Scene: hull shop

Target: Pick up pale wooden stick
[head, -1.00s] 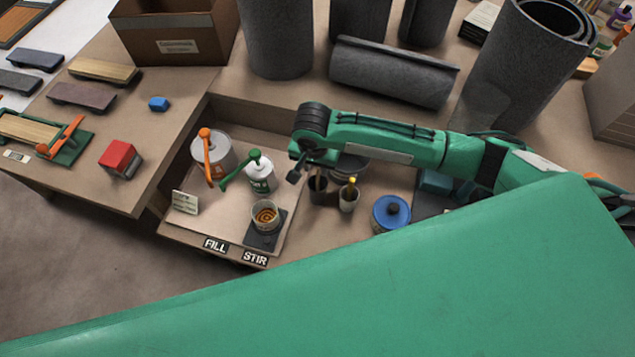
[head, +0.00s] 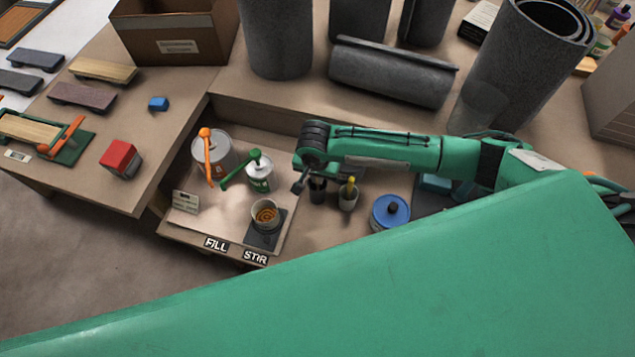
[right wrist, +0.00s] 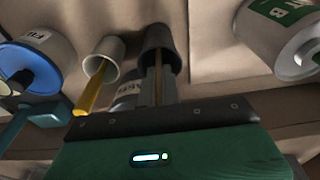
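A pale wooden stick (right wrist: 158,62) stands in a dark cup (right wrist: 160,38) in the right wrist view. My right gripper (right wrist: 157,92) is at the stick. Its two fingers lie close on either side of it, and I cannot tell whether they press on it. In the head view my right gripper (head: 299,186) hangs just left of the dark cup (head: 317,190), and the stick is hard to make out there. My left gripper is not in view.
A grey cup (head: 348,199) with a yellow-handled tool stands right of the dark cup. A green-topped can (head: 259,178), an orange-pump can (head: 213,155) and a cup of amber liquid (head: 265,214) stand to the left. A blue-lidded tin (head: 390,213) is at the right.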

